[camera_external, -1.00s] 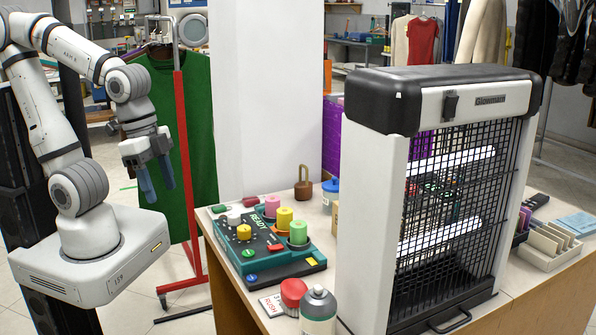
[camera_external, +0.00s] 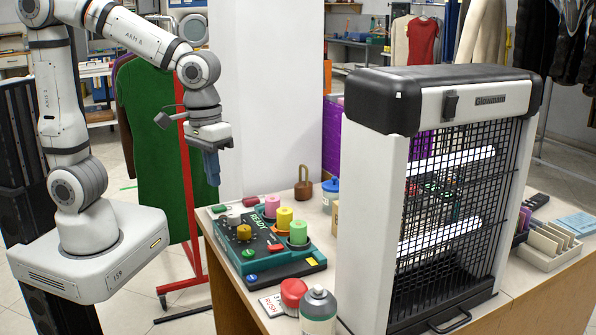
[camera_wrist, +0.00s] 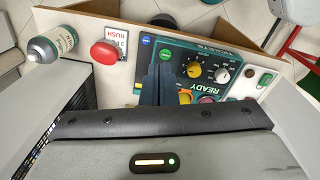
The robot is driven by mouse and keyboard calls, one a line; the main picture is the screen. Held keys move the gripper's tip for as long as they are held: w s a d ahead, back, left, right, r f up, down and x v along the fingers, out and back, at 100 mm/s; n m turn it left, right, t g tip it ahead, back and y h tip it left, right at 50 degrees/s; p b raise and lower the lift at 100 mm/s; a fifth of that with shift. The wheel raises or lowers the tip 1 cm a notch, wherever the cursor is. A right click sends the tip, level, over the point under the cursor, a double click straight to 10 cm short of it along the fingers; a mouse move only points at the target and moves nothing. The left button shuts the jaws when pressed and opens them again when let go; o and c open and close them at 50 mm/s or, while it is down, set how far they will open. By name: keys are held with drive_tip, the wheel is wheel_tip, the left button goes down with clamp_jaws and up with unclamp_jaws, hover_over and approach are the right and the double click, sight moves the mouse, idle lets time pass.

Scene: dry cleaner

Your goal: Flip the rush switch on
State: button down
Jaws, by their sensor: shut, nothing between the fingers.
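The wrist view shows the card (camera_wrist: 117,40) and red button (camera_wrist: 104,53) at upper left. Next to them is a teal panel marked READY (camera_external: 256,262), with coloured knobs and a small red block (camera_external: 275,247). I cannot tell which part is the rush switch. My gripper (camera_external: 212,182) is shut and empty, pointing down above and left of the panel in the external view. In the wrist view its dark fingers (camera_wrist: 159,75) cover part of the panel.
A spray can (camera_external: 318,310) stands right beside the red button. A large Glowmam heater (camera_external: 375,210) fills the table's right side. A padlock (camera_external: 303,188) and a blue-lidded jar (camera_external: 330,190) stand behind the panel. A red rack post (camera_external: 190,200) is behind my arm.

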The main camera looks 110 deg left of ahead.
drive_tip(key=w+a+f+n, duration=0.1)
drive_tip(key=w+a+n, duration=0.4)
drive_tip(key=w+n, duration=0.15)
drive_tip(key=n+g+h+p, duration=0.1)
drive_tip(key=n+g, duration=0.1)
drive_tip(key=n, duration=0.6)
hover_over(270, 247)
drive_tip(key=w+a, duration=0.1)
drive_tip(key=w, duration=0.1)
wheel_tip(270, 247, down, 4)
drive_tip(key=shift+s+a+r, duration=0.2)
drive_tip(key=shift+r, duration=0.05)
drive_tip(key=shift+f, duration=0.15)
drive_tip(key=f, duration=0.9)
drive_tip(key=s+d+f+p, duration=0.1)
drive_tip(key=f, duration=0.3)
drive_tip(key=shift+s+d+f, duration=0.1)
drive_tip(key=shift+f, duration=0.2)
drive_tip(key=shift+s+d+f, duration=0.1)
drive_tip(key=shift+f, duration=0.1)
